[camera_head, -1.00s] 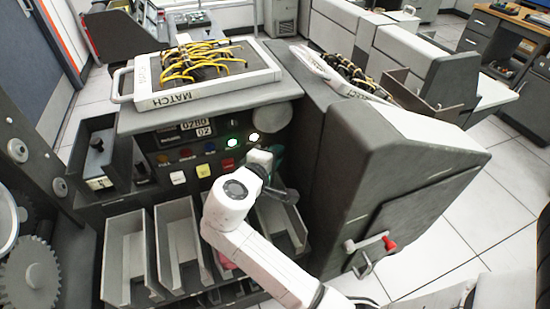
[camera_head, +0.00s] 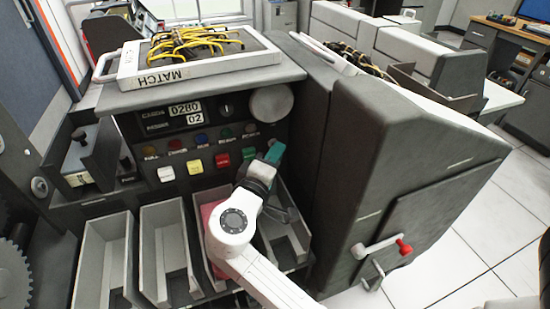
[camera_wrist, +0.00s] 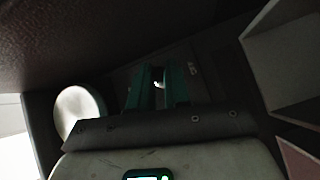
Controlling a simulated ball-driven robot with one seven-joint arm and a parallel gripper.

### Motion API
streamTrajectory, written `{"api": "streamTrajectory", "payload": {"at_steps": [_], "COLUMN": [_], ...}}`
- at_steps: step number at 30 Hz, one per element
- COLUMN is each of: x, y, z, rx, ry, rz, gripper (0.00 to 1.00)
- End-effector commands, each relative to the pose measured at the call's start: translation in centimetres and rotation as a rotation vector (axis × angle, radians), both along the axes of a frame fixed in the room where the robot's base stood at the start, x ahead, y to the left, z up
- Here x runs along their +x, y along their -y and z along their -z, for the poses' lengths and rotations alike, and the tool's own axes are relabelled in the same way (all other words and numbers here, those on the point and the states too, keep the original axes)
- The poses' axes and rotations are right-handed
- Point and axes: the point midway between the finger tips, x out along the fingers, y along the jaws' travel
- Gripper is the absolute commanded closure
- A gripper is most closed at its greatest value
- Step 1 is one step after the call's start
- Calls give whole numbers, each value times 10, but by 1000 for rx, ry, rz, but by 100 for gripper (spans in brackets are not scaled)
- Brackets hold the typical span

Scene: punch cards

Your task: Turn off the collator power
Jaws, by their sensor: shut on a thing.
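The collator (camera_head: 345,150) is a large dark grey machine with a black control panel (camera_head: 212,122) on its front. My gripper (camera_head: 275,152) is at the panel's right end, below a round knob (camera_head: 270,103). In the wrist view its teal fingers (camera_wrist: 158,88) are closed around a small pale thing (camera_wrist: 158,85), apparently the power switch lever. My gripper hides most of the switch in the head view. The panel's row of lamps (camera_head: 227,131) looks unlit. White, yellow and red buttons (camera_head: 194,166) sit below them.
Several grey card trays (camera_head: 103,255) stand below the panel. A plugboard marked MATCH (camera_head: 180,78) lies on top. Open tiled floor (camera_head: 470,225) lies to the right.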

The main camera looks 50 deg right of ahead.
Motion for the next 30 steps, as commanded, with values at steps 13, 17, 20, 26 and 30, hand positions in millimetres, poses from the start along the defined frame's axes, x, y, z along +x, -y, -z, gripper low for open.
{"api": "streamTrajectory", "payload": {"at_steps": [13,17,20,26,30], "x": [0,0,-1,-9,-15], "y": [-1,-1,-8,-40,-67], "z": [0,0,0,-1,-2], "rx": [1,1,0,0,0], "ry": [-1,-1,-2,-2,-1], "rz": [0,0,-1,-5,-5], "gripper": [77,77,77,77,77]}}
